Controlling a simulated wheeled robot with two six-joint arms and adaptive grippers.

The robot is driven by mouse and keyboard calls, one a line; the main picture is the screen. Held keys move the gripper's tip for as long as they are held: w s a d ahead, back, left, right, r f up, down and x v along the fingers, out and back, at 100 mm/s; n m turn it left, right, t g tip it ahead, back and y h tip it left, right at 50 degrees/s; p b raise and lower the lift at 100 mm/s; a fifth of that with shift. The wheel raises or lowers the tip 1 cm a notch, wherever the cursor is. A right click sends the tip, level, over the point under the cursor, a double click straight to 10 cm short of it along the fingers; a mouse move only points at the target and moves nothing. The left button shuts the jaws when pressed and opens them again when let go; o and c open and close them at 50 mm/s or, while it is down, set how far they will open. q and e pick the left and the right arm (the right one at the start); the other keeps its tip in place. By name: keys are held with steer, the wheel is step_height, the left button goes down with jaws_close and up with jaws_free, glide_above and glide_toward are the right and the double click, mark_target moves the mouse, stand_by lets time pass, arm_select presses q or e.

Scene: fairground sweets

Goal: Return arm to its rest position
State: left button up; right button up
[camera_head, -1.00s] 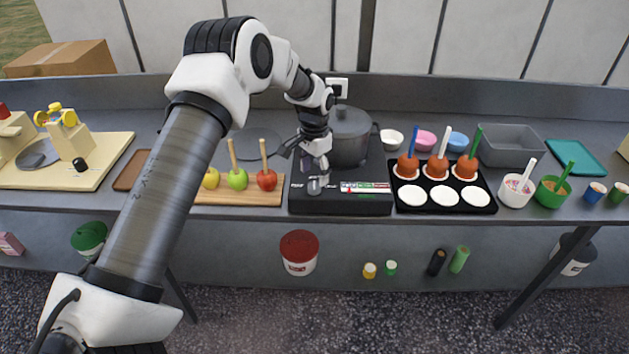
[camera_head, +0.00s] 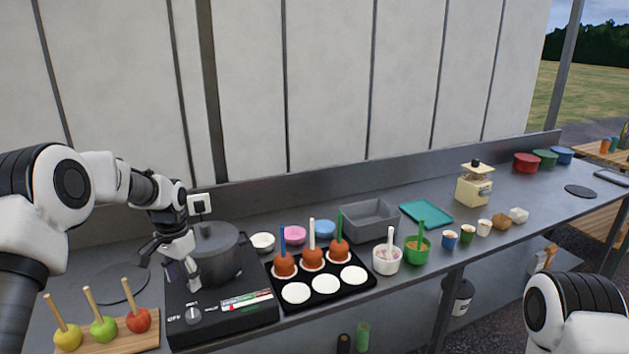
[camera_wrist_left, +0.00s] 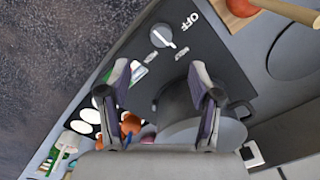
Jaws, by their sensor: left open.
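My left arm reaches in from the left. Its gripper (camera_head: 172,272) is open and empty, over the black hot plate (camera_head: 235,312) beside the grey pot (camera_head: 212,252). In the left wrist view the two fingers (camera_wrist_left: 160,75) are spread apart. The plate's knob (camera_wrist_left: 162,36) and the pot (camera_wrist_left: 178,110) show beyond them. A white link of my right arm (camera_head: 575,318) shows at the lower right. My right gripper is out of view.
Apples on sticks stand on a wooden board (camera_head: 110,345) left of the hot plate. A black tray (camera_head: 322,296) with three coated apples stands right of it. Farther right are a grey bin (camera_head: 368,222), a teal tray (camera_head: 427,212), cups and a cream-coloured machine (camera_head: 474,188).

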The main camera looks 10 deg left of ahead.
arm_select(q)
steer(key=s+d+f+m+g+b, duration=0.1)
steer(key=s+d+f+g, duration=0.25)
steer(key=s+f, duration=0.75)
steer(key=s+d+f+g, duration=0.2)
steer(key=s+d+f, duration=0.3)
steer(key=s+f, duration=0.5)
steer(key=s+d+f+n+t, duration=0.1)
steer(key=s+d+f, duration=0.25)
steer(key=s, duration=0.65)
steer(key=s+d+f+n+t, duration=0.1)
steer(key=s+d+f+n, duration=0.3)
steer(key=s, duration=0.7)
steer(key=w+t, duration=0.1)
steer(key=w+a+t, duration=0.1)
steer(key=w, duration=0.1)
steer(key=w+a+t, duration=0.1)
steer(key=shift+w+t+b, duration=0.2)
steer(key=shift+t+b, duration=0.15)
steer(key=shift+b, duration=0.05)
